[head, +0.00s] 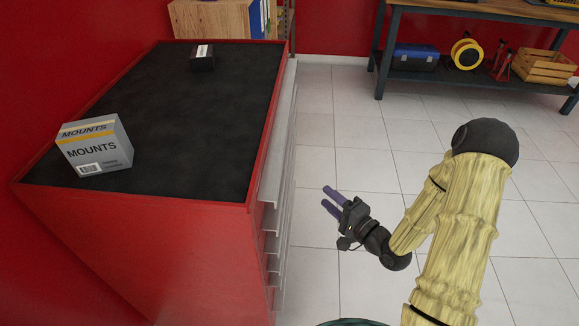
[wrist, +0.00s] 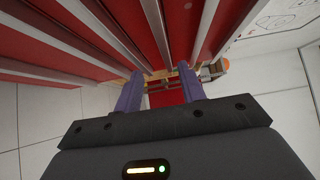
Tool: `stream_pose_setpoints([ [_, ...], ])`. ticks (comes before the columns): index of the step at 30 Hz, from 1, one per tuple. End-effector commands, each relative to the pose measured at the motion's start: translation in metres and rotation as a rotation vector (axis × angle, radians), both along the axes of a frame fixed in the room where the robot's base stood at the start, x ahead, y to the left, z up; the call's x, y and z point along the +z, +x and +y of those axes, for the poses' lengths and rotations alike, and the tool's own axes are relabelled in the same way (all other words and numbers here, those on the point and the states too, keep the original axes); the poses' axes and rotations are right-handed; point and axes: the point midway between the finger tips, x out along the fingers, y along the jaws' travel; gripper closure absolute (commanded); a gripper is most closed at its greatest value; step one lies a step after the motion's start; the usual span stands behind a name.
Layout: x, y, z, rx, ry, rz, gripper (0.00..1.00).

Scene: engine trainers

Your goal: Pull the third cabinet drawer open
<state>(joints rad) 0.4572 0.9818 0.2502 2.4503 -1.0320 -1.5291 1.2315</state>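The red cabinet (head: 200,228) stands at the left with its drawer fronts facing right. Its drawers have long pale grey handle rails (head: 272,196), stacked one below another; which one is the third is hard to tell at this steep angle. All the drawers look shut.
A grey MOUNTS box (head: 95,146) and a small black box (head: 202,58) lie on the cabinet's black top (head: 190,120). A workbench (head: 470,22) stands at the back right. The tiled floor (head: 345,120) beside the cabinet is clear.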

Motion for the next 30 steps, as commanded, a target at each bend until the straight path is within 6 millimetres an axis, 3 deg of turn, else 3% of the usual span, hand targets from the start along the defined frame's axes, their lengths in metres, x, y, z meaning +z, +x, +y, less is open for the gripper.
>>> stream_pose_setpoints([
  [30, -0.001, 0.118, 0.11, 0.001, -0.002, -0.003, 0.6],
])
